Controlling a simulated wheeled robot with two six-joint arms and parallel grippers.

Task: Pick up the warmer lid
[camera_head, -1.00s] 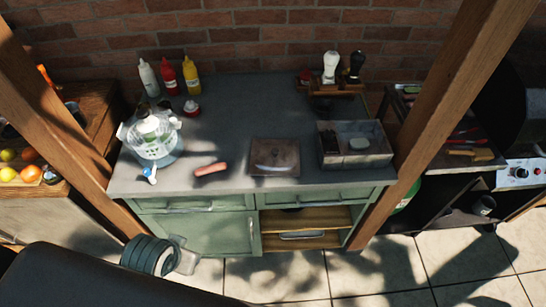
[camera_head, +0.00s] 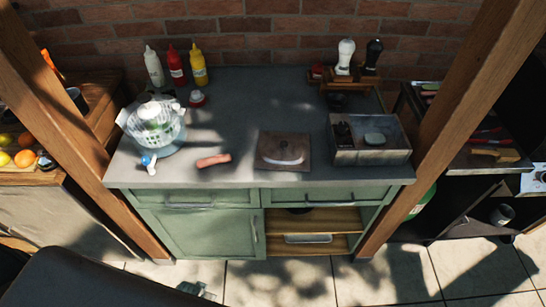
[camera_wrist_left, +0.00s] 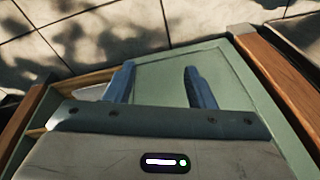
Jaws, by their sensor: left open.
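A flat, brown, square lid with a curved metal handle, which I take as the warmer lid (camera_head: 281,146), lies near the front edge of the grey counter, in the middle of the head view. My left gripper (camera_wrist_left: 160,86) shows in the left wrist view with its two blue-grey fingers apart and nothing between them. It faces the green cabinet front and the floor. The lid is not in the wrist view. In the head view only a small part at the bottom edge may be my left gripper. My right gripper is in neither view.
Sauce bottles (camera_head: 176,64) stand behind. Wooden posts (camera_head: 445,125) flank the counter; its middle is clear.

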